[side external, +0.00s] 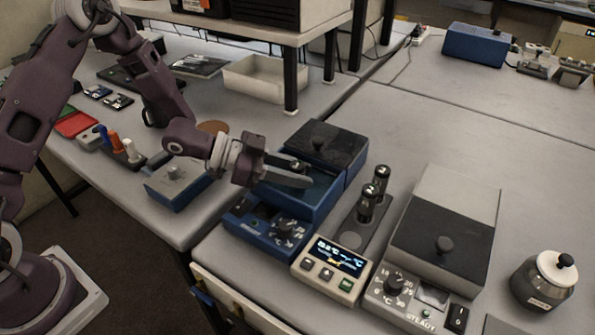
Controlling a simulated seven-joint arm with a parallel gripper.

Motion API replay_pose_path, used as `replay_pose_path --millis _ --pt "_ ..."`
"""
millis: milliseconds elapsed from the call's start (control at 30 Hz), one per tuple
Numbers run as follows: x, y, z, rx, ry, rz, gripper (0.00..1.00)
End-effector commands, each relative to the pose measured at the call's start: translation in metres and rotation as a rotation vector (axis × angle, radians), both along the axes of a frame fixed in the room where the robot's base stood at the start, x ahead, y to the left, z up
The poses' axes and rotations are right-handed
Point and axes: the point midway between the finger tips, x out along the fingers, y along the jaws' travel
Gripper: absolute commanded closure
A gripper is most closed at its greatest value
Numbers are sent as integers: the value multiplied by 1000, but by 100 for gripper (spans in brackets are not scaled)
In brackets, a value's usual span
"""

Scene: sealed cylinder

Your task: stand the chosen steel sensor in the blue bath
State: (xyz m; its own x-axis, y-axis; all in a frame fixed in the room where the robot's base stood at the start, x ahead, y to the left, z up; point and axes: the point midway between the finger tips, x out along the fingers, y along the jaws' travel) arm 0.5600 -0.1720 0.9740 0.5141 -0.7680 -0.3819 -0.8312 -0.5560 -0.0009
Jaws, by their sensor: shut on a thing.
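The blue bath (270,235) stands at the centre, with a dial and buttons on its front panel. Its dark lid (325,143) sits at the back, and the well in front of it is uncovered. My gripper (293,173) reaches in from the left, over the well. Its fingers are shut on a small, mostly hidden thing that looks like a steel sensor; I cannot tell how deep it sits in the bath. Two steel sensors with dark tops, a rear one (381,180) and a front one (365,206), stand in a grey rack (372,237) to the right.
A cream display unit (331,266) stands in front of the rack. A grey-lidded bath (445,232) and a dark jar with a pale lid (543,281) are at right. A smaller blue box (178,183) is left of my gripper.

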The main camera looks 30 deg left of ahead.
Motion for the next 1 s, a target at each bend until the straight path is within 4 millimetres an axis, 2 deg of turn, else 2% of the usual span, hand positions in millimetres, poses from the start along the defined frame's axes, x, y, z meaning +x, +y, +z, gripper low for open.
replay_pose_path --millis 67,100,167,200,533,667,833,1000 --pt "0 0 -2 -1 0 0 100" --pt "0 0 -2 -1 1 0 64" --pt "0 0 -2 -1 1 0 52" --pt "0 0 -2 -1 1 0 50" --pt "0 1 3 1 -1 1 50" --pt "-14 24 13 1 1 5 50" --pt "-38 61 31 2 -1 6 50" --pt "-56 85 44 1 -1 3 50"
